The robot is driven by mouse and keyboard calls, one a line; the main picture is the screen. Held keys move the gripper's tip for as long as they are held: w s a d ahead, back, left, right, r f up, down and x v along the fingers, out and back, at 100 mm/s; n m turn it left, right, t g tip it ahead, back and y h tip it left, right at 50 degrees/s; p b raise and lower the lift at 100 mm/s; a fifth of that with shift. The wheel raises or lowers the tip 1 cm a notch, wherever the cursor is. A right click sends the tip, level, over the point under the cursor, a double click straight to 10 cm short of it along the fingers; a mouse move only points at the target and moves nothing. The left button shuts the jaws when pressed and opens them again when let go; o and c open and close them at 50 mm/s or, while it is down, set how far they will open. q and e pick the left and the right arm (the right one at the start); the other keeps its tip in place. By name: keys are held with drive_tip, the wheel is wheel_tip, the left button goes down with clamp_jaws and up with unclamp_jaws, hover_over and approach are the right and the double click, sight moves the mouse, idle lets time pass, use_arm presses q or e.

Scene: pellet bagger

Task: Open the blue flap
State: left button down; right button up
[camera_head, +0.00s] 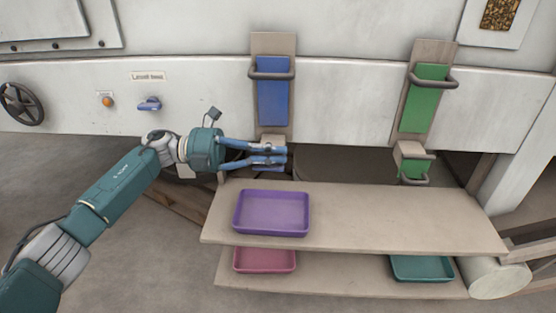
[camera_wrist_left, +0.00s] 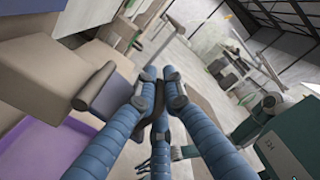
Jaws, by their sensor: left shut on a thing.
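A tall blue panel (camera_head: 273,103) with a dark bar handle (camera_head: 271,74) stands upright on a wooden board on the machine front. Below it is a small beige outlet (camera_head: 272,141). My left gripper (camera_head: 284,155) is just under this outlet, its blue fingers pointing right. They hide most of what is there, including any blue flap face. In the left wrist view my left gripper (camera_wrist_left: 160,90) is shut on a dark bar, apparently the blue flap's handle. A grey handle-like bar (camera_wrist_left: 92,88) shows beside the fingers. My right gripper is not in view.
A green panel (camera_head: 426,98) and a lower green flap (camera_head: 413,167) with handles are on the right. A shelf (camera_head: 370,215) in front carries a purple tray (camera_head: 271,233). Pink (camera_head: 265,260) and teal (camera_head: 421,268) trays sit below.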

use_arm(q)
drive_tip(key=shift+w+r+n, duration=0.15)
drive_tip(key=shift+r+n, duration=0.15)
drive_tip(key=shift+n, duration=0.1)
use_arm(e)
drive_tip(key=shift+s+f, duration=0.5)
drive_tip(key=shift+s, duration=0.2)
use_arm(q)
drive_tip(key=c, duration=1.8)
unclamp_jaws()
drive_tip(key=shift+c, duration=0.2)
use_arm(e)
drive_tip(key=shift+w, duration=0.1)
use_arm(q)
drive_tip(key=shift+a, duration=0.2)
drive_tip(key=a, duration=1.1)
drive_tip(key=shift+a, duration=0.4)
